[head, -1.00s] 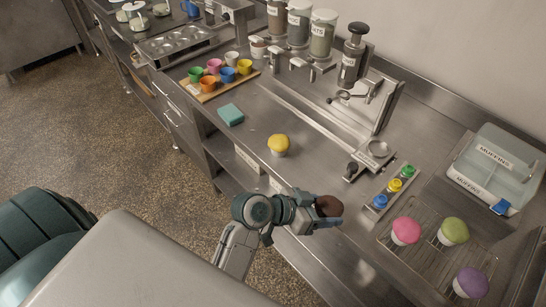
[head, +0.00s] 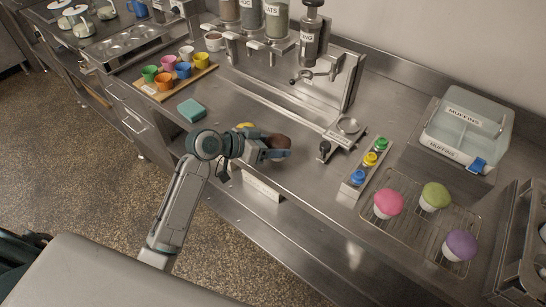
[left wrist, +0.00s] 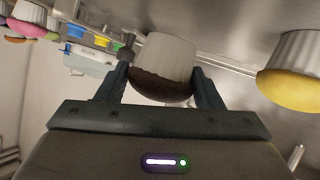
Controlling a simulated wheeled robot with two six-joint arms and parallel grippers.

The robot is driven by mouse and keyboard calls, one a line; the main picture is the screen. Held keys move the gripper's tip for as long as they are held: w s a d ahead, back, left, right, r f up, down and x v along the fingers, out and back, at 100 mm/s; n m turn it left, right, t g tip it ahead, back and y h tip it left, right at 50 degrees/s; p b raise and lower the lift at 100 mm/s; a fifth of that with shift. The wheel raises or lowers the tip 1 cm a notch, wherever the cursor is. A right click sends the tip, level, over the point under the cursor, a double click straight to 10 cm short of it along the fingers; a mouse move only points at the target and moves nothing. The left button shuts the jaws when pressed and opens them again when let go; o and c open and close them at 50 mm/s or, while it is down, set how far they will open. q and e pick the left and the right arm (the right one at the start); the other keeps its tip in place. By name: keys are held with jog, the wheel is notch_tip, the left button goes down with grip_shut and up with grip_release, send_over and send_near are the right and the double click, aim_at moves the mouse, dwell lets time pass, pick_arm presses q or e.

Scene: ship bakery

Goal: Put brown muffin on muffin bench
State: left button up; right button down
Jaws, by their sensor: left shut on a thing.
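The brown muffin (head: 279,143) is between the fingers of my left gripper (head: 272,150), which is shut on it above the steel bench (head: 300,183). In the left wrist view the brown muffin (left wrist: 165,66) shows its white cup and brown top between the two fingers. A yellow muffin (head: 245,126) stands on the bench just behind my left gripper, mostly hidden by it; it also shows in the left wrist view (left wrist: 290,85). My right gripper is not in view.
A wire rack (head: 408,226) holds pink (head: 389,202), green (head: 435,195) and purple (head: 460,244) muffins. A labelled muffin box (head: 466,130) stands behind it. A strip of coloured buttons (head: 350,189) lies left of the rack. A teal sponge (head: 192,110) and a cup board (head: 150,91) are at left.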

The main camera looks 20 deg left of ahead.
pick_arm(q)
jog(key=shift+f+b, duration=1.5)
jog(key=shift+f, duration=0.25)
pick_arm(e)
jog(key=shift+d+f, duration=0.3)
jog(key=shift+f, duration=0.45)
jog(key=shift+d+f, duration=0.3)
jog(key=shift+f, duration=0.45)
pick_arm(q)
jog(key=shift+f, duration=0.15)
jog(key=o, duration=0.7)
jog(key=shift+o, duration=0.2)
